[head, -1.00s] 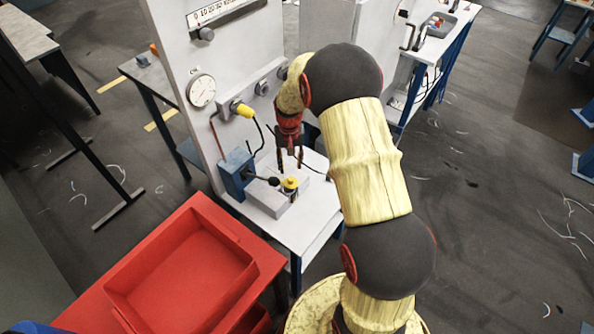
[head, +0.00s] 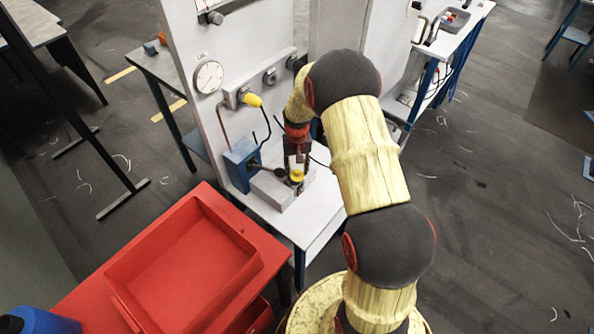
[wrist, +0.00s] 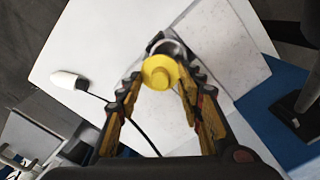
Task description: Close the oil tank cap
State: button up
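The yellow cap (head: 297,175) stands on a grey block (head: 272,189) on the white bench. In the wrist view the round yellow cap (wrist: 160,72) shows between my fingertips, and a grey metal ring or neck (wrist: 172,47) is partly hidden behind it. My gripper (head: 297,162) points down over the cap, with its fingertips on either side. In the wrist view my gripper (wrist: 163,86) is open, with a narrow gap beside the cap; firm contact is not visible. A dark round part (head: 280,173) lies just left of the cap.
A blue box (head: 241,163) stands left of the block. A white panel with a gauge (head: 208,77) and a yellow-ended fitting (head: 252,99) rises behind. A black cable runs near the gripper. A red tray (head: 258,262) stands in front; the bench front (head: 310,226) is clear.

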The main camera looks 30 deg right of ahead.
jog(key=shift+c, duration=0.4)
grip_shut()
dwell(0.5)
